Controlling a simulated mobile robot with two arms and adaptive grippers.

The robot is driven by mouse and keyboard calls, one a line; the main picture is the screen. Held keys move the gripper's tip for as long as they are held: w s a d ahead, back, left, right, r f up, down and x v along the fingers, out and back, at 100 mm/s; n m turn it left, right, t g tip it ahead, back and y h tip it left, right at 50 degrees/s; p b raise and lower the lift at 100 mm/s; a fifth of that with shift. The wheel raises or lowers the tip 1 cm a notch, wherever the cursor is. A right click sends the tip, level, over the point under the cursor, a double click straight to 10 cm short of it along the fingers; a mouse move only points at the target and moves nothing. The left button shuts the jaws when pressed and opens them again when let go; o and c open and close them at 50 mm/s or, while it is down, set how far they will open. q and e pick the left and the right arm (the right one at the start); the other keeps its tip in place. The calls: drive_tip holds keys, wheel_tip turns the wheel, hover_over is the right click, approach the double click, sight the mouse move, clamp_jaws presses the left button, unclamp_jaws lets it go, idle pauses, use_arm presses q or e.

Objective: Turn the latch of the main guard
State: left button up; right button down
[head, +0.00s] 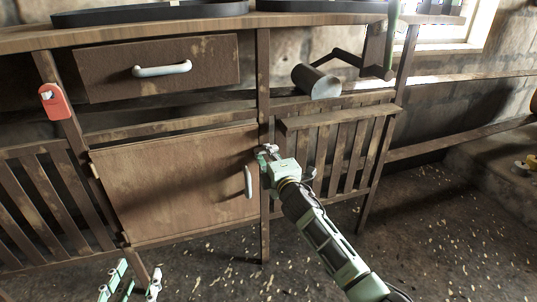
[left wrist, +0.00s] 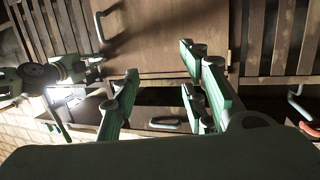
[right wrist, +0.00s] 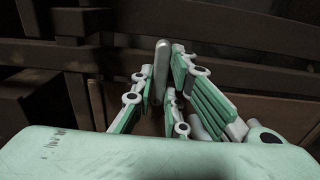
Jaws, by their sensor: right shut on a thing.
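The main guard appears to be the brown wooden panel (head: 170,188) with a pale upright handle (head: 248,182) near its right edge. My right gripper (head: 267,153) is at the post beside the panel's upper right edge. In the right wrist view its fingers (right wrist: 164,92) are closed around a grey rounded bar (right wrist: 163,58), which looks like the latch. The fingers hide its lower part, and in the head view the gripper mostly covers it. My left gripper (head: 130,284) is low at the bottom left, in front of the bench. In the left wrist view its fingers (left wrist: 160,88) are spread and empty.
A drawer (head: 160,67) with a pale handle is above the panel. A red tag-like piece (head: 54,101) hangs on the left post. A grey cylinder (head: 316,81) sits at the right above a slatted panel (head: 335,150). Dark trays (head: 150,14) lie on the bench top.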

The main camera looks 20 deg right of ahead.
use_arm(q)
drive_tip(key=shift+f, duration=0.1)
drive_tip(key=s+a+f+g+y+p, duration=0.25)
drive_tip(key=s+f+g, duration=0.4)
drive_tip(key=f, duration=0.35)
drive_tip(key=s+a+f+g+p, duration=0.1)
drive_tip(key=s+a+g+p, duration=0.15)
drive_tip(key=s, duration=0.35)
drive_tip(key=s+a+f+g+p, duration=0.1)
drive_tip(key=s+a+g+p, duration=0.15)
drive_tip(key=s, duration=0.25)
drive_tip(key=shift+n+g+y, duration=0.3)
drive_tip(key=shift+g+y, duration=0.05)
drive_tip(key=shift+y, duration=0.1)
drive_tip(key=shift+d+x, duration=0.2)
drive_tip(key=shift+x, duration=0.6)
drive_tip(key=shift+d+x, duration=0.15)
drive_tip(key=shift+x, duration=0.65)
drive_tip(key=shift+d+x, duration=0.2)
drive_tip(key=shift+x, duration=0.65)
use_arm(e)
drive_tip(key=shift+f+m, duration=0.1)
drive_tip(key=shift+m, duration=9)
use_arm(q)
drive_tip(key=shift+s, duration=0.1)
